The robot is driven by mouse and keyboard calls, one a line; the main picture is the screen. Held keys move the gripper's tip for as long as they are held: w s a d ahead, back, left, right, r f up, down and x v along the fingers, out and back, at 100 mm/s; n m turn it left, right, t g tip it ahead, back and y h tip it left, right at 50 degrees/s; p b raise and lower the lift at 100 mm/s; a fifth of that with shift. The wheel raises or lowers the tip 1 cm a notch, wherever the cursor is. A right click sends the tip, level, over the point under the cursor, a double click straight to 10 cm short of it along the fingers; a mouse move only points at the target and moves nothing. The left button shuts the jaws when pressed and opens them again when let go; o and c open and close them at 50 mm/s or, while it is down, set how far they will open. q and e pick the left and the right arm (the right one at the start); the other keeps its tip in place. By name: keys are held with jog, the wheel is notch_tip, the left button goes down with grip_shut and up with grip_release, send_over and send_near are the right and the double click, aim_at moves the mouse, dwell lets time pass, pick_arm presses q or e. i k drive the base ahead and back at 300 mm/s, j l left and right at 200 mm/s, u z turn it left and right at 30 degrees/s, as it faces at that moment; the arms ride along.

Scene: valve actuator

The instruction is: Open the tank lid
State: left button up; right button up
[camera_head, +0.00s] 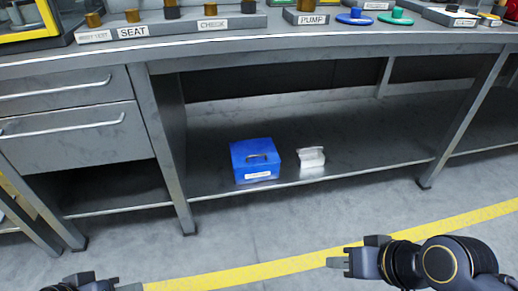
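I cannot make out a tank lid for certain in the head view. My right gripper (338,262) is at the lower right, over the floor in front of the bench, pointing left and apart from everything. My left gripper (125,288) is at the bottom left edge, mostly cut off. Nothing shows in either gripper, and their finger gaps are unclear.
A small whitish block (311,157) sits right of the blue box. Labelled holders, including PUMP (311,19), line the grey bench top (250,38). A yellow-framed case (28,25) stands top left. Drawers (70,115) are at left. The floor is clear.

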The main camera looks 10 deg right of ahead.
aim_at(261, 151)
jog(key=i+j+z, duration=0.25)
jog(key=i, duration=0.25)
jog(key=i+j+z, duration=0.1)
jog(key=i+z, duration=0.15)
jog(key=i, duration=0.25)
